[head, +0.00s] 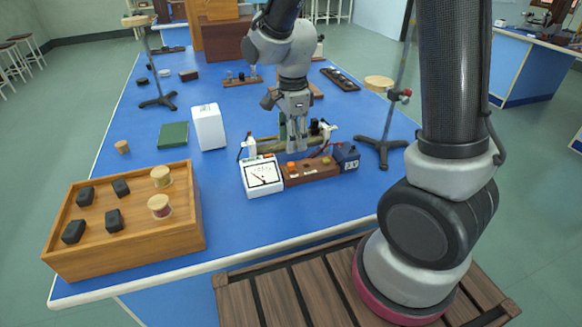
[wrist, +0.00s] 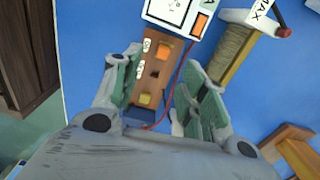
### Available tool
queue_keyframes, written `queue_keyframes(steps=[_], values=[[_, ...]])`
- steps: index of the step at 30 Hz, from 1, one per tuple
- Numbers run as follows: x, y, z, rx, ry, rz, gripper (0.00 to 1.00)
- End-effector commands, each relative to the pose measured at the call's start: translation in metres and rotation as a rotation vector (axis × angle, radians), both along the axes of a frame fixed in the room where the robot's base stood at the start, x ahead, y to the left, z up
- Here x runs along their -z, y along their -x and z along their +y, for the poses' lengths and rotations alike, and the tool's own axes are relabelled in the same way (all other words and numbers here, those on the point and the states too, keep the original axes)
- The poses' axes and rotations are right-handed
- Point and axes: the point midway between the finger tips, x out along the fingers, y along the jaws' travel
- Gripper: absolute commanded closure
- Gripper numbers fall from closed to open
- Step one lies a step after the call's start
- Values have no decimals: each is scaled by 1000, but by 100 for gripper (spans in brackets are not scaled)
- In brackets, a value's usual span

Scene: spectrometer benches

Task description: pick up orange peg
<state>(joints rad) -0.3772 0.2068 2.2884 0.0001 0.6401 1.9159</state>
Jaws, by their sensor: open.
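The orange peg (head: 291,165) stands upright in the brown wooden block (head: 312,177), at the end beside the white meter. The peg also shows in the wrist view (wrist: 163,52), toward the top of the block. A yellow-orange peg (head: 326,159) stands at the block's other end; in the wrist view it is the nearer one (wrist: 145,99). A dark square hole (wrist: 155,73) lies between the two. My gripper (head: 297,150) points down above and behind the block. Its open, empty fingers (wrist: 158,70) appear on either side of the block in the wrist view.
The white meter (head: 262,175) adjoins the block on the left, and a dark box (head: 346,157) on the right. A wound coil (wrist: 235,50) lies behind, with a red wire (wrist: 178,75) nearby. A clamp stand (head: 384,143) rises at right. Blue bench (head: 235,229) in front is clear.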

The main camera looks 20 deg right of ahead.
Motion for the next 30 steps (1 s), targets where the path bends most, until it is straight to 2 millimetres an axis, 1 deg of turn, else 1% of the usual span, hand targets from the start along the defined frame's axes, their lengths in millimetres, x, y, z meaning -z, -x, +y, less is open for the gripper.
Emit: queue_keyframes(steps=[3,8,16,20,26,30], values=[[15,-1,4,32,4,9,57],[35,-2,4,34,3,9,57],[75,-5,5,33,4,10,57],[83,-6,5,33,3,7,57],[83,-6,5,32,2,6,57],[83,-6,5,32,2,6,83]])
